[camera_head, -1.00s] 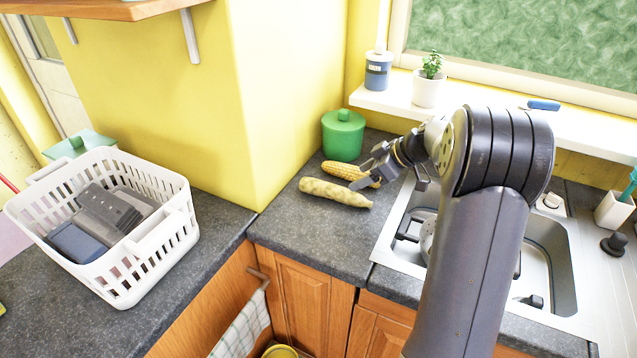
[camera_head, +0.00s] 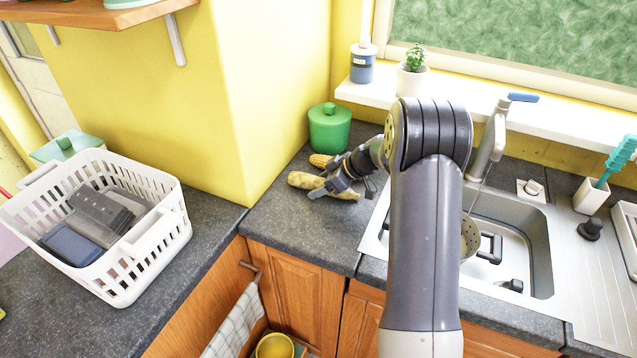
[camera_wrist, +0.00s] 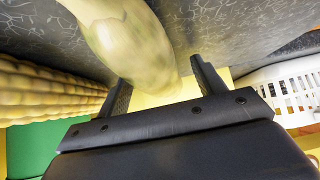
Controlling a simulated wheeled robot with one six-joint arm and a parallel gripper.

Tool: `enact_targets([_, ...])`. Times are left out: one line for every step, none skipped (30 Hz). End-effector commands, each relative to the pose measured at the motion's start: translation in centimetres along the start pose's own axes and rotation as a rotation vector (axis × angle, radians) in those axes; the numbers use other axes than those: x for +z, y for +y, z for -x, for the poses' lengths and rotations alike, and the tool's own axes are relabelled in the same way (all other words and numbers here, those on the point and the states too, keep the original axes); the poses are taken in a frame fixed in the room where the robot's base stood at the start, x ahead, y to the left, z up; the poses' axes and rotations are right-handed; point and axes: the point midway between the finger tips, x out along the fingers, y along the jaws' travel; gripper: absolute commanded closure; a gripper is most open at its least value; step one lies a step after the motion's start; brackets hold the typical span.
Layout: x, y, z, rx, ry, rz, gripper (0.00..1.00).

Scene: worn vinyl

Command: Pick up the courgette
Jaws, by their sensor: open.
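The courgette (camera_head: 304,180), pale yellow-green and mottled, lies on the dark counter at the back corner in the head view. My gripper (camera_head: 334,190) is open at its right-hand part. In the wrist view, the courgette (camera_wrist: 132,45) extends into the space between the two spread fingers of my gripper (camera_wrist: 160,78), with a finger on either side. The fingers are not closed on it. My gripper hides part of the courgette in the head view.
A corn cob (camera_head: 320,160) lies close behind the courgette, left of it in the wrist view (camera_wrist: 45,92). A green lidded pot (camera_head: 329,129) stands behind. The sink (camera_head: 535,250) is at right, a white basket (camera_head: 150,260) at left. Counter in front is clear.

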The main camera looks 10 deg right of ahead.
Motion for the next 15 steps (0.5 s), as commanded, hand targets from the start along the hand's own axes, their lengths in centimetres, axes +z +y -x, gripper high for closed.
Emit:
enact_targets([0.0,0.01,-0.02,0.0,0.0,0.0,0.35])
enact_targets([0.0,0.02,-0.01,0.001,0.0,0.0,0.35])
enact_targets([0.01,0.02,0.0,0.001,0.0,0.0,0.35])
enact_targets([0.01,0.02,0.01,0.0,0.0,0.001,0.35])
enact_targets([0.01,0.02,0.01,0.0,0.0,0.001,0.36])
enact_targets([0.01,0.02,0.02,0.0,0.0,0.0,0.4])
enact_targets([0.01,0.02,0.02,0.0,0.0,0.0,0.42])
enact_targets([0.01,0.02,0.03,0.0,0.0,0.0,0.44])
enact_targets([0.0,0.02,0.03,0.0,0.0,0.001,0.48])
enact_targets([0.0,0.02,0.04,0.0,0.0,0.0,0.5])
enact_targets([0.0,0.02,0.04,0.0,0.0,0.0,0.53])
enact_targets([0.0,0.02,0.04,0.0,0.0,0.0,0.56])
enact_targets([0.0,0.02,0.05,0.0,0.0,0.0,0.58])
enact_targets([0.0,0.02,0.05,0.0,0.0,0.001,0.61])
enact_targets([0.0,0.02,0.05,0.0,0.0,0.0,0.64])
